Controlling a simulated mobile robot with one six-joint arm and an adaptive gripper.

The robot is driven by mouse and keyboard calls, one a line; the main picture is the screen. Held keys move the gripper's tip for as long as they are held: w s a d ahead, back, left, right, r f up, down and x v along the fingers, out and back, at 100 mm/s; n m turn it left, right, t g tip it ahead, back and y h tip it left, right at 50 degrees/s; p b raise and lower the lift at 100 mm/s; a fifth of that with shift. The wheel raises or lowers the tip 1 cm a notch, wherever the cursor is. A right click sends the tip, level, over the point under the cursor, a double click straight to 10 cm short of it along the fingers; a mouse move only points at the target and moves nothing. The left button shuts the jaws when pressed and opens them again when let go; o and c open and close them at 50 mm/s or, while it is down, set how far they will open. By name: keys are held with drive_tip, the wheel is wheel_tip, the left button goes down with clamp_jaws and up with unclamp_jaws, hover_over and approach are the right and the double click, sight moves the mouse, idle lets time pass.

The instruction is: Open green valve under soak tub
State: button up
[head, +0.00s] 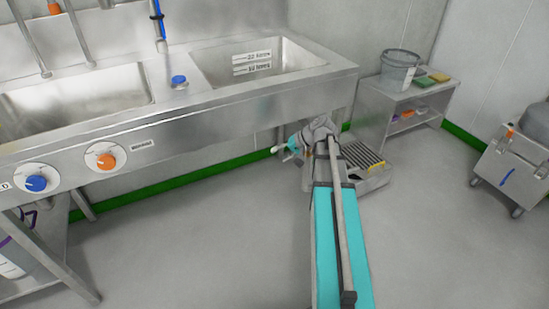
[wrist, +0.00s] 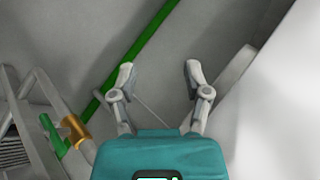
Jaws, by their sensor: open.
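The soak tub is the right-hand steel basin (head: 262,62) with line labels on its wall in the head view. The green valve handle (wrist: 58,140) shows at the lower left of the wrist view, beside a brass-coloured fitting (wrist: 76,131) on a grey pipe. The valve cannot be made out in the head view. My gripper (wrist: 158,71) is open and empty, its fingers apart, to the right of the valve and not touching it. In the head view my gripper (head: 279,149) is low, under the tub's front edge, partly hidden by my arm.
A floor grate (head: 362,156) lies right of my gripper. A low steel shelf (head: 372,100) with a bucket (head: 399,72) stands against the back wall, and a wheeled cart (head: 512,165) at far right. A blue knob (head: 36,184) and orange knob (head: 106,161) sit on the sink front. Floor in front is clear.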

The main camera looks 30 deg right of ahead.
drive_tip(key=shift+s+a+r+m+y, duration=0.15)
drive_tip(key=shift+s+a, duration=0.1)
drive_tip(key=shift+a, duration=0.55)
drive_tip(key=shift+s+a+r+m+y, duration=0.15)
drive_tip(key=shift+s+a, duration=0.1)
drive_tip(key=shift+a, duration=0.5)
drive_tip(key=shift+f, duration=0.1)
drive_tip(key=s+a+f+n+g+h, duration=0.35)
drive_tip(key=s+a, duration=0.25)
drive_tip(key=a, duration=0.3)
drive_tip(key=s+a+f+n+g+h, duration=0.3)
drive_tip(key=s+a+h, duration=0.15)
drive_tip(key=a, duration=0.55)
wheel_tip(320, 180, up, 31)
drive_tip(key=p, duration=3.1)
drive_tip(key=shift+s+d, duration=0.25)
drive_tip(key=shift+s, duration=0.1)
